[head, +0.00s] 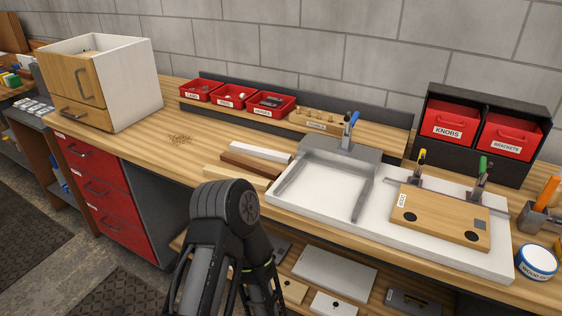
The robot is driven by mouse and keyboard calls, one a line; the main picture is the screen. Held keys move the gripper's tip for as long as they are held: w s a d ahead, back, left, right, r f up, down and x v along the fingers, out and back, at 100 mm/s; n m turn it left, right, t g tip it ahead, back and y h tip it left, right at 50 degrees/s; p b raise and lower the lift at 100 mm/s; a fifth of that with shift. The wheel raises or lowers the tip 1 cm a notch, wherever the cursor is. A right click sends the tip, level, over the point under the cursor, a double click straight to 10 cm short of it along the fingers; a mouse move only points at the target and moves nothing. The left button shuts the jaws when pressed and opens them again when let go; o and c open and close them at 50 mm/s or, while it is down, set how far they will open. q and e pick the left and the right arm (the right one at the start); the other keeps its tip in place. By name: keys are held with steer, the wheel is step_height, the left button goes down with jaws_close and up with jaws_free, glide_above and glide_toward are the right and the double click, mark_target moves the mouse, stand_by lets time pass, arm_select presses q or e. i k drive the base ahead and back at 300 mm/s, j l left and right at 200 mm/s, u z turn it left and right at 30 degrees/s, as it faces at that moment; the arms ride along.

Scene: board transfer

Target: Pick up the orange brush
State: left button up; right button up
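An orange handle (548,191), which looks like the orange brush, stands up and slightly tilted in a grey holder (536,217) at the right edge of the head view. Its lower end is hidden in the holder, so I cannot see any bristles. One of my dark arms rises at the bottom centre, well to the left of the holder. I cannot make out the fingertips of either gripper, and nothing touches the orange handle.
A white tub (537,262) stands in front of the holder. A white fixture (376,222) with a wooden board (440,216) and toggle clamps fills the bench to the left. Red bins (447,119) stand behind.

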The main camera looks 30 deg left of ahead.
mark_target(550, 189)
steer(key=i+l+u, duration=0.2)
steer(key=l, duration=0.15)
steer(key=i+l+u, duration=0.25)
steer(key=l+u, duration=0.2)
steer(key=l, duration=0.3)
